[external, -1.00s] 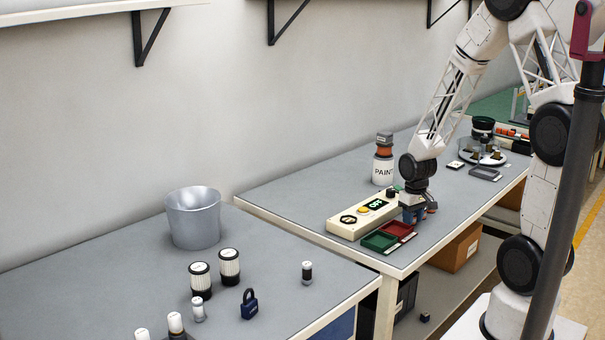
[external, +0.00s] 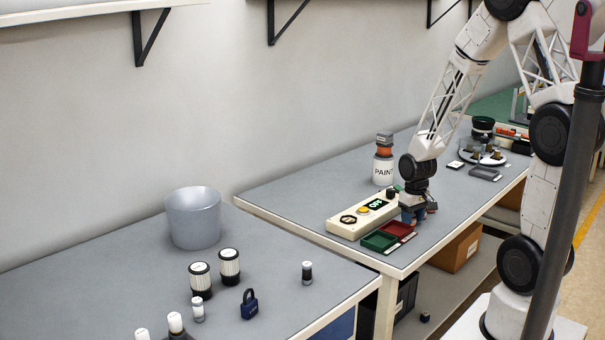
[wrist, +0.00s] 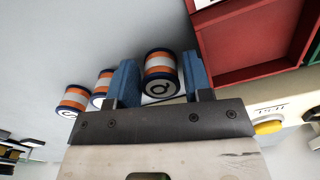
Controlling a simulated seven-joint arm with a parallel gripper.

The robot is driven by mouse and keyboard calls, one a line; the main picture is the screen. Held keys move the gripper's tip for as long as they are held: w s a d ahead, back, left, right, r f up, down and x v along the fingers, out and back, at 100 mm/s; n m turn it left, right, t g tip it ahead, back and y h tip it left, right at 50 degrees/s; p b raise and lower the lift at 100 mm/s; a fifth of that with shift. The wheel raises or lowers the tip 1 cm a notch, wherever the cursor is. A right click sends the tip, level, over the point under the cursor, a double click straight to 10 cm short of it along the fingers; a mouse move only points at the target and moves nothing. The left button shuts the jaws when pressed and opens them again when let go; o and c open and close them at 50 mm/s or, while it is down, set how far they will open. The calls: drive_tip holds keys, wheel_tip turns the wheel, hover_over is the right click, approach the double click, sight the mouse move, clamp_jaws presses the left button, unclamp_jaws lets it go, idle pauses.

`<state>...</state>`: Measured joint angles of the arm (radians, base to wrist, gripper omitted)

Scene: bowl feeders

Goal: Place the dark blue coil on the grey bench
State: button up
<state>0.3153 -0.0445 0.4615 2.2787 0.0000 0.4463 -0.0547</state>
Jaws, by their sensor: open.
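In the wrist view, a coil with orange and white bands and a dark blue rim (wrist: 160,76) stands between the two blue fingers of my gripper (wrist: 161,82). The fingers are apart, one on each side of it; I cannot tell whether either touches it. Two similar coils, one partly behind the left finger (wrist: 100,90) and one further left (wrist: 74,101), stand outside the fingers. In the external view my gripper (external: 414,213) is low over the grey bench (external: 300,196), beside the red tray. My gripper mostly hides the coils there.
A red tray (external: 399,231) and a green tray (external: 379,242) lie close to my gripper. A cream control box with a yellow button (external: 345,221) and a paint can (external: 383,170) stand behind. The nearer bench holds a bucket (external: 193,220) and a blue padlock (external: 249,308).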

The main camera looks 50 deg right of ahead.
wheel_tip(320, 180, up, 12)
idle(0.8)
idle(0.5)
drive_tip(key=s+a+r+n+t, duration=0.2)
drive_tip(key=s+a+r, duration=1.2)
drive_tip(key=s+r, duration=0.2)
wheel_tip(320, 180, up, 3)
drive_tip(key=shift+a+f+n+t, duration=0.1)
drive_tip(key=shift+a+n+t, duration=0.2)
drive_tip(key=shift+n, duration=0.1)
idle(0.7)
